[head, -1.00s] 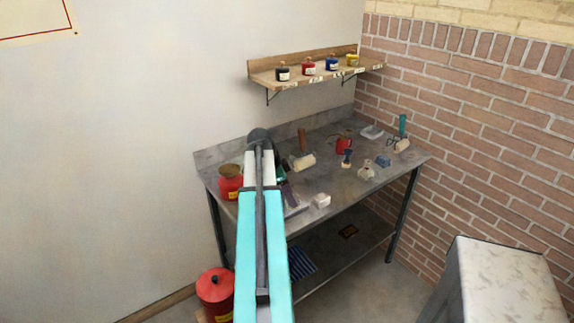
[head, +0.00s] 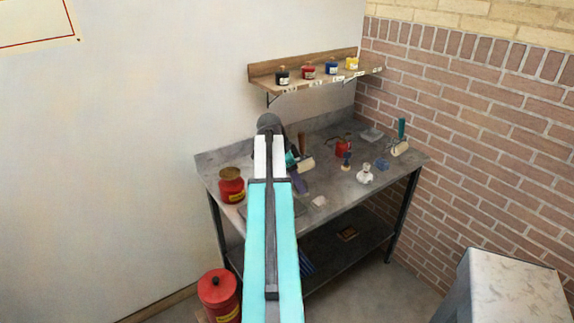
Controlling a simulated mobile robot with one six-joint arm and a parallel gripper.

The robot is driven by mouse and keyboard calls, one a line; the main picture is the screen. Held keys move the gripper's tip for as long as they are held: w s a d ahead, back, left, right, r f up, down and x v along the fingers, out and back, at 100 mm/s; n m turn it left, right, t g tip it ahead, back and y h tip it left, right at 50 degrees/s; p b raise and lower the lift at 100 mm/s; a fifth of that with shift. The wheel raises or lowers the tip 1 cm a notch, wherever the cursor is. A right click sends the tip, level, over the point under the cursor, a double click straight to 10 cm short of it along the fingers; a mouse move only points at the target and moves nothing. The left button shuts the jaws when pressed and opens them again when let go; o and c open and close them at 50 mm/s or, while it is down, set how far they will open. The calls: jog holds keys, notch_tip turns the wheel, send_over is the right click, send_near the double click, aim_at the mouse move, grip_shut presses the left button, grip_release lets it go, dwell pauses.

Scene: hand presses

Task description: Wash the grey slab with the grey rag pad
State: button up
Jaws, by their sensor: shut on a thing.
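My arm rises in front of the steel bench and hides much of its left middle. My gripper (head: 298,184) shows only in part, just right of the arm and over the bench. It is shut, and the grey rag pad it holds is mostly hidden, so its exact outline is unclear. A flat dark grey area that looks like the grey slab (head: 257,213) lies at the bench's front left, partly behind my arm. I cannot tell whether the pad touches it.
A red jar (head: 231,186) stands left of my arm. A small pale block (head: 319,202) lies near the front edge. A shelf (head: 320,82) with paint pots hangs above.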

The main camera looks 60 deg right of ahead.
jog(key=shift+r+p, duration=0.4)
jog(key=shift+r, duration=0.7)
jog(key=shift+w+a, duration=0.1)
jog(key=shift+w, duration=0.2)
jog(key=w+a+r+n+t+h+b, duration=0.1)
jog(key=w+a+n+t, duration=0.1)
jog(key=w+a+n, duration=0.85)
jog(key=w+a+r+n+t+b, duration=0.1)
jog(key=w+a+n+t, duration=0.2)
jog(key=w+a, duration=1.35)
jog(key=w+a+r+n+t+y, duration=0.1)
jog(key=w+a+n, duration=0.3)
jog(key=a, duration=0.8)
jog(key=w+a+r+n+t+y, duration=0.1)
jog(key=w+a+n, duration=0.4)
jog(key=a, duration=0.7)
jog(key=w+a+r+n+y+b, duration=0.1)
jog(key=w+a+n, duration=0.3)
jog(key=a, duration=0.8)
jog(key=shift+w+a+r+n+t+y, duration=0.25)
jog(key=shift+w+r+n+t+y, duration=0.2)
jog(key=shift+n, duration=0.5)
